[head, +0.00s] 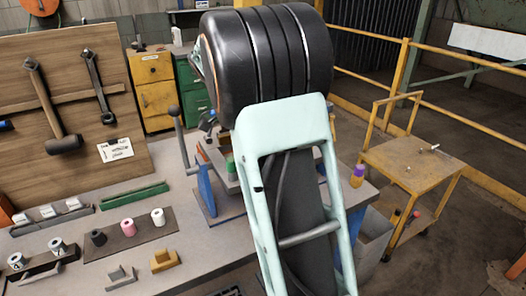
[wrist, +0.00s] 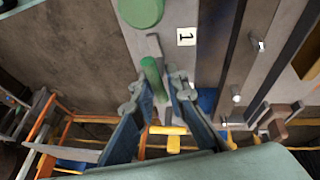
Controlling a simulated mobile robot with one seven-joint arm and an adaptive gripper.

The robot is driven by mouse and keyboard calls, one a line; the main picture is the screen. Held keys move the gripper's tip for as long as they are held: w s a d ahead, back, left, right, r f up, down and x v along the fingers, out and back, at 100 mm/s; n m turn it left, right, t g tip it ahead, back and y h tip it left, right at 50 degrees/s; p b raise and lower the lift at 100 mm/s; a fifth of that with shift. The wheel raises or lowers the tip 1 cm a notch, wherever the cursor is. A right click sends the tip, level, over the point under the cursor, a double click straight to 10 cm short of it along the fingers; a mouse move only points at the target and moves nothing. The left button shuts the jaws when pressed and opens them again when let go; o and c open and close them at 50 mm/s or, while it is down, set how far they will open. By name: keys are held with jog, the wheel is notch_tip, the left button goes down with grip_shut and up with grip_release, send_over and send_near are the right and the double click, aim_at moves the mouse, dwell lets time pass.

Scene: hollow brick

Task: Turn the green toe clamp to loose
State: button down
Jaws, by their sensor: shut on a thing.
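In the wrist view my gripper (wrist: 158,80) has its two fingers around the green grip of the toe clamp (wrist: 150,68) and a grey bar beside it. The fingers are shut on the green grip, though its contact with each fingertip is hard to make out. A larger green round part (wrist: 140,11) shows above, near the top edge. In the head view a small green part (head: 230,166) shows on the bench device, just left of my arm. My gripper is hidden behind my arm there.
A white label marked 1 (wrist: 186,37) is beside the clamp. A grey lever (head: 180,135) stands up left of my arm. The bench (head: 190,250) holds several spools and small blocks. A purple bottle (head: 357,176) and a yellow cart (head: 412,165) are at the right.

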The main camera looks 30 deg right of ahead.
jog(key=shift+s+d+m+g, duration=0.1)
jog(key=shift+m+g, duration=0.2)
jog(key=shift+m, duration=0.2)
jog(key=shift+p, duration=0.3)
jog(key=c, duration=1.9)
grip_release()
jog(key=shift+c, duration=0.2)
jog(key=v, duration=1.2)
